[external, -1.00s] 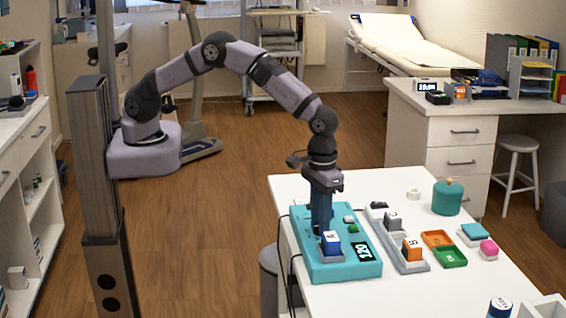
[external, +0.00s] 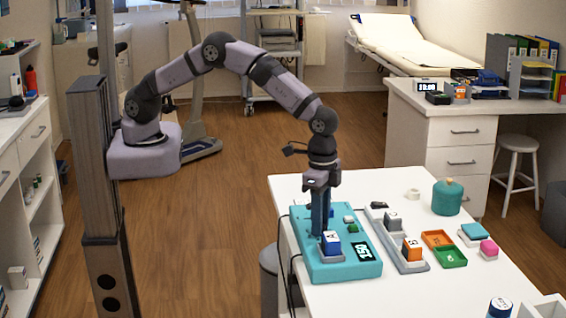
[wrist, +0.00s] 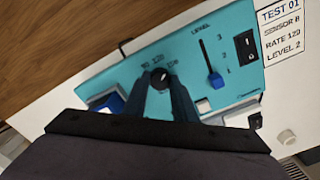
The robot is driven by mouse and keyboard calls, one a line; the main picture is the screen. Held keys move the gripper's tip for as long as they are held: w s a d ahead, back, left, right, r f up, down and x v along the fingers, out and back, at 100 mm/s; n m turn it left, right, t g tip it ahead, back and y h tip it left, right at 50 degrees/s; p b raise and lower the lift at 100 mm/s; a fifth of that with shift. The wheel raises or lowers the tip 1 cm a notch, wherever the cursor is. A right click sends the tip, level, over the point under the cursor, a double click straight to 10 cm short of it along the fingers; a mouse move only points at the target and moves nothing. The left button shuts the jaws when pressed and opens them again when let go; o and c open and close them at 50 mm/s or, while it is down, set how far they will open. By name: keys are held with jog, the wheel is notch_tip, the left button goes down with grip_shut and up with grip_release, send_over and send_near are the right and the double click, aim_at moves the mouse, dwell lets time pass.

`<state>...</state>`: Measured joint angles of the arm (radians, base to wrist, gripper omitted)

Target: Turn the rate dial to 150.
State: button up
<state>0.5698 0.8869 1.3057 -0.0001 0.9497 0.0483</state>
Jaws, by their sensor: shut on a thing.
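The teal device (external: 345,271) lies on the white table's near left part. Its dark round rate dial (wrist: 160,83) shows in the wrist view, with small scale numbers around it. My gripper (wrist: 166,87) points down, with its fingers shut on the dial's sides. In the external view my gripper (external: 320,231) stands over the device and hides the dial. The device's black display (external: 362,251) shows bright digits that look like 151, small and slanted. The display's face is not readable in the wrist view.
A blue level slider (wrist: 215,81) and a black rocker switch (wrist: 245,46) sit beside the dial. A card (wrist: 283,29) appears to list rate 120 and level 2.

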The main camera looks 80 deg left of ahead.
jog(key=shift+m, duration=0.9)
jog(key=o, duration=1)
jog(key=shift+o, duration=0.2)
jog(key=shift+r, duration=0.15)
jog(key=shift+r+b, duration=1)
jog(key=shift+r, duration=2.6)
